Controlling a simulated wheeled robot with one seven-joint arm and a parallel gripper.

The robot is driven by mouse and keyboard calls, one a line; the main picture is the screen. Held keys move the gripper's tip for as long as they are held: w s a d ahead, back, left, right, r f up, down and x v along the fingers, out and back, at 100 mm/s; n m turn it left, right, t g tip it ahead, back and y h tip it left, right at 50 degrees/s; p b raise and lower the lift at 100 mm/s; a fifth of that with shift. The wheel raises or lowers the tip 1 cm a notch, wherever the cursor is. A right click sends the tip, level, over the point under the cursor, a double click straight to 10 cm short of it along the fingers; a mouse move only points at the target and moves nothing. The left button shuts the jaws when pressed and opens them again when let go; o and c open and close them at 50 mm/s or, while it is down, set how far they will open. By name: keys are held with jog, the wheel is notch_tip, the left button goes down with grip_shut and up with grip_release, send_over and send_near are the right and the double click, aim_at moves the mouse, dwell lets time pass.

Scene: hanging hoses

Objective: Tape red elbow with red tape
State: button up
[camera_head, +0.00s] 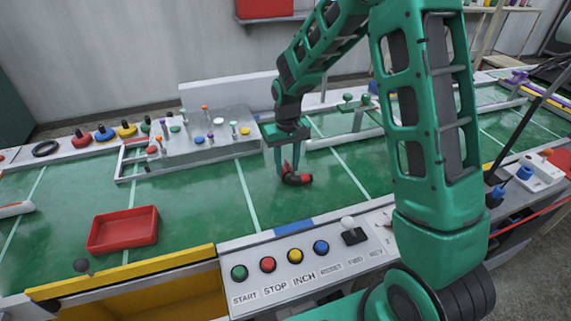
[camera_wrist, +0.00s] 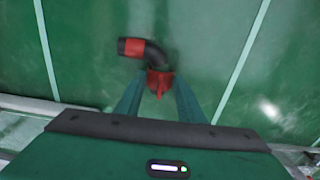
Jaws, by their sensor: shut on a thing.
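The red elbow (camera_head: 298,178) is a short bent dark pipe with red ends, low over the green work surface just in front of my gripper. In the wrist view the elbow (camera_wrist: 146,52) shows its black bend and a red collar at its far left end. My gripper (camera_head: 285,170) points down and is shut on the elbow's near red end, which sits between the two green fingers (camera_wrist: 158,92). I cannot tell whether the elbow touches the surface. I cannot tell which of the coloured rolls, if any, is the red tape.
A red tray (camera_head: 123,230) lies at the left on the green surface. A grey fixture board (camera_head: 205,140) with coloured pegs stands behind it. Several coloured round items (camera_head: 104,133) line the back left. A button panel (camera_head: 300,262) is at the front. Green surface around the gripper is clear.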

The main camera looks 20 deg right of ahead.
jog(key=shift+f, duration=0.4)
dwell(0.4)
jog(key=o, duration=1.1)
notch_tip(320, 180, up, 11)
jog(key=shift+f, duration=0.1)
jog(key=s+d+r+m, duration=0.2)
jog(key=s+d+r, duration=0.3)
jog(key=s+d, duration=0.35)
jog(key=s+d+m, duration=0.1)
jog(key=s+d, duration=0.2)
jog(key=s, duration=0.6)
jog(key=s+d+r+m, duration=0.1)
jog(key=s+d+m, duration=0.1)
jog(key=s, duration=0.7)
jog(key=s+d+m, duration=0.1)
jog(key=s+d, duration=0.2)
jog(key=s, duration=0.5)
jog(key=shift+s+d+r+m, duration=0.3)
jog(key=shift+s+d, duration=0.05)
jog(key=shift+s, duration=0.05)
